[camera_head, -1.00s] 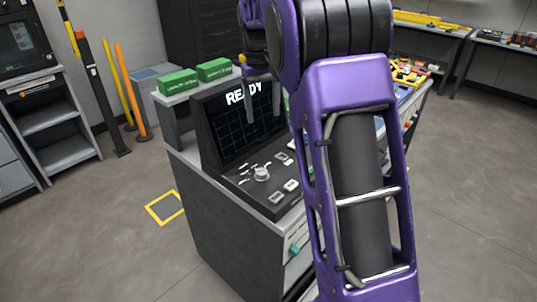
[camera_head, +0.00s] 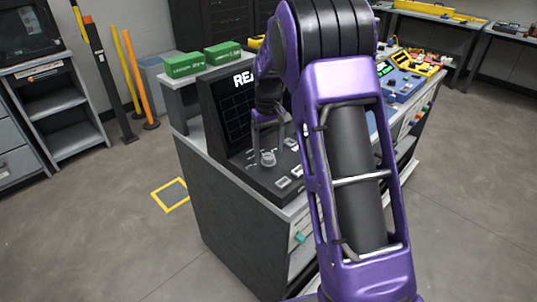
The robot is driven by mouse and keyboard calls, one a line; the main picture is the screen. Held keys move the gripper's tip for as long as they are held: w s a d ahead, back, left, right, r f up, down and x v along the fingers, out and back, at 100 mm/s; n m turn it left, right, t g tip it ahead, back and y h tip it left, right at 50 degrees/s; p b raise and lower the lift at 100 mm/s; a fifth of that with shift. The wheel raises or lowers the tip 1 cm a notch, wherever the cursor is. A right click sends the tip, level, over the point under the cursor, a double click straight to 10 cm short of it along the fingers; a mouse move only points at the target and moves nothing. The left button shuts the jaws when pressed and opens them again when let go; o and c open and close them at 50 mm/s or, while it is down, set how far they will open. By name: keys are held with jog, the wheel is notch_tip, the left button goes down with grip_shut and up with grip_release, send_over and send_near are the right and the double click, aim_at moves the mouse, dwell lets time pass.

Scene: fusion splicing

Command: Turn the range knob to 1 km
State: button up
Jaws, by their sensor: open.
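The range knob (camera_head: 268,160) is a round pale knob on the dark sloped control panel of the console, below its screen (camera_head: 236,118). Small light scale marks lie around it; I cannot read them or the knob's setting. My gripper (camera_head: 269,143) is open and points down just above the knob, with one finger to each side in this view. I cannot tell whether the fingers touch the knob.
White-framed buttons (camera_head: 284,183) sit right of the knob on the panel. Two green boxes (camera_head: 222,53) stand on the shelf behind the console. A blue device (camera_head: 401,84) and a yellow one (camera_head: 424,63) lie on the bench to the right. The floor in front is clear.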

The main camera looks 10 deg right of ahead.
jog(key=shift+f, duration=1)
grip_shut()
